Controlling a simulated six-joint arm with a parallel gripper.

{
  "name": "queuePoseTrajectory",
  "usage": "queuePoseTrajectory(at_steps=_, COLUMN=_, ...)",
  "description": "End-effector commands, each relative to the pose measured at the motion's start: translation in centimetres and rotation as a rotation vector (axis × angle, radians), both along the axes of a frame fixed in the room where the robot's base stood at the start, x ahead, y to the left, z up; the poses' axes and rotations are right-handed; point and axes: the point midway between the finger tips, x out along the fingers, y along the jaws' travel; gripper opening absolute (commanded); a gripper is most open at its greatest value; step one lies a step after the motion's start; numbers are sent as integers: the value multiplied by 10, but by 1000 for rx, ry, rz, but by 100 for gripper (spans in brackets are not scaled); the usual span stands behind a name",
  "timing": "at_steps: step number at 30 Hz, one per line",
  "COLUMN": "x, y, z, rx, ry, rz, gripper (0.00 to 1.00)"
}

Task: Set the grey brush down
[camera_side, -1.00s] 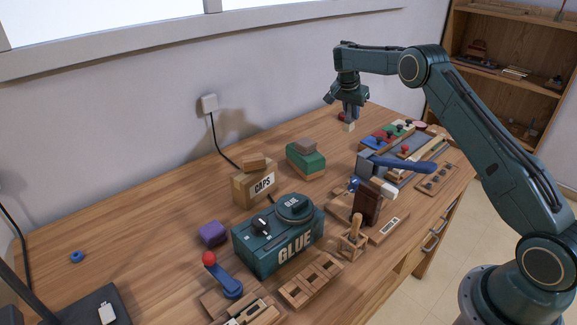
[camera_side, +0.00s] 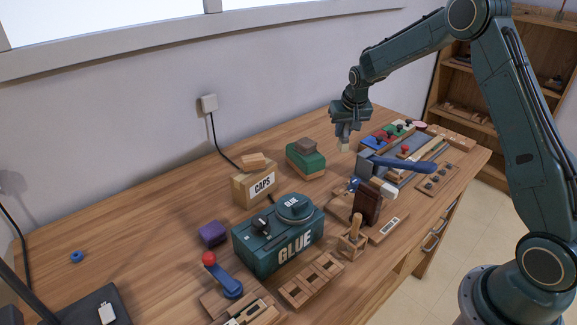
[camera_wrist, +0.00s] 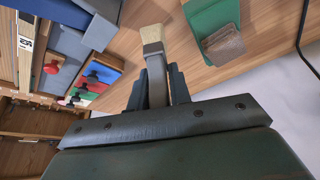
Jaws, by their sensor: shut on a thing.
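The grey brush has a grey handle and pale cream bristles; in the wrist view the brush (camera_wrist: 156,80) sticks out between the fingers of my gripper (camera_wrist: 159,82), bristles outward. My gripper is shut on its handle. In the side view my gripper (camera_side: 346,130) hangs over the back right of the table, and the brush (camera_side: 343,146) shows as a pale bristle tip pointing down. I cannot tell whether the bristles touch the wood. Most of the handle is hidden by the fingers in the side view.
A green block with a brown-grey block on top (camera_side: 306,158) stands left of my gripper. A blue-grey block with a blue handle (camera_side: 400,165) and a panel of coloured knobs (camera_side: 388,135) lie to the right. The teal glue box (camera_side: 278,240) is nearer the camera. Bare wood (camera_side: 260,142) lies along the wall.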

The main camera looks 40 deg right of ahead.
Motion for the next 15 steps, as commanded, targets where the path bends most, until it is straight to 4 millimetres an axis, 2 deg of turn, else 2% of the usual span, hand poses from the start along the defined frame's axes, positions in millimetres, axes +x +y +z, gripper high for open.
queuePoseTrajectory(at_steps=8, x=-31, y=58, z=-2, rx=0, ry=-1, rz=253, gripper=0)
queuePoseTrajectory(at_steps=12, x=-42, y=98, z=-1, rx=-1, ry=-1, rz=387, gripper=0)
queuePoseTrajectory(at_steps=15, x=-43, y=127, z=2, rx=-2, ry=-1, rz=463, gripper=0)
